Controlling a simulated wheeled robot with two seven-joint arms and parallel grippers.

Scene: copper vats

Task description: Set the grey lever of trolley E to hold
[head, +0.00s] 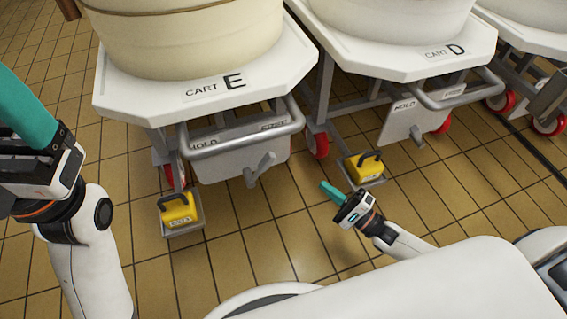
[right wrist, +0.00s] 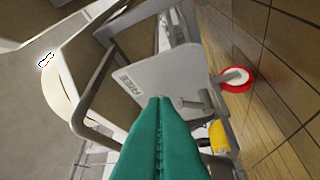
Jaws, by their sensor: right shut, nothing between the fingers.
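Trolley E (head: 215,90) stands left of centre in the head view, with a grey plate (head: 225,168) under its bar handle. The plate reads HOLD at its left and FREE at its right. The grey lever (head: 260,168) sits on the plate's right part, its upper end tilted up-right toward FREE. My right gripper (head: 331,191) is shut and empty, right of the lever and apart from it. In the right wrist view its teal fingers (right wrist: 158,125) are together before a labelled grey plate (right wrist: 155,85). My left gripper (head: 22,110) is at the left edge, its finger opening unclear.
A yellow weight-like block (head: 178,208) sits on a low step below trolley E. Another yellow block (head: 364,165) is near my right gripper. Trolley D (head: 410,55) stands to the right. The bar handle (head: 243,140) juts out above the lever. Tiled floor in front is clear.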

